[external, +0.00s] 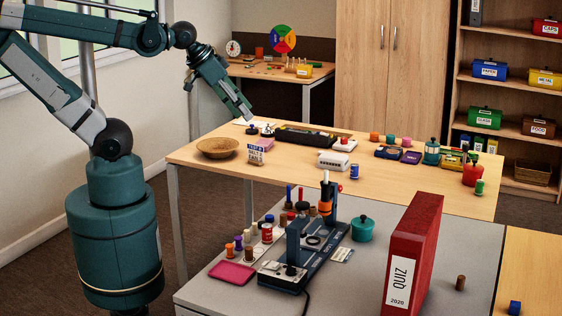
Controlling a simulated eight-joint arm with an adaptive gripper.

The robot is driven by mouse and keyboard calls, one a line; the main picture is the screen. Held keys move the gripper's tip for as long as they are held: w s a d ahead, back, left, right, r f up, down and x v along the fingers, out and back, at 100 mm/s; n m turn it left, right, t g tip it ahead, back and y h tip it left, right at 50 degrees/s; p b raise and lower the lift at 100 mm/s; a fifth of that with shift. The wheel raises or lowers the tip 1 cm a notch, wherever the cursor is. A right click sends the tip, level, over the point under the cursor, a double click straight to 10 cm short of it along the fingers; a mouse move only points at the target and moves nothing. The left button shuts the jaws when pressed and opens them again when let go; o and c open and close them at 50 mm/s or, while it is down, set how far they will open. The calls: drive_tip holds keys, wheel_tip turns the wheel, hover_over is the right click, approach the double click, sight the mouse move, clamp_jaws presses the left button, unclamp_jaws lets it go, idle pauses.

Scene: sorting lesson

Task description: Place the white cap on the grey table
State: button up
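The grey table (455,238) stands in the front, with a grey top carrying many small things. I cannot pick out a white cap for certain. My gripper (243,112) points down and to the right, above the far left edge of the wooden table, behind the grey table. Its fingers are small and look close together. Whether they hold anything is unclear.
The wooden table (205,157) holds a wicker bowl (217,147), a black tray and several small items. On the grey table stand a blue machine (320,262), a red binder (412,245), a teal pot (362,228) and a pink pad (232,273). Bare grey surface lies right of the binder.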

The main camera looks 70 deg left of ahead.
drive_tip(key=shift+w+r, duration=0.1)
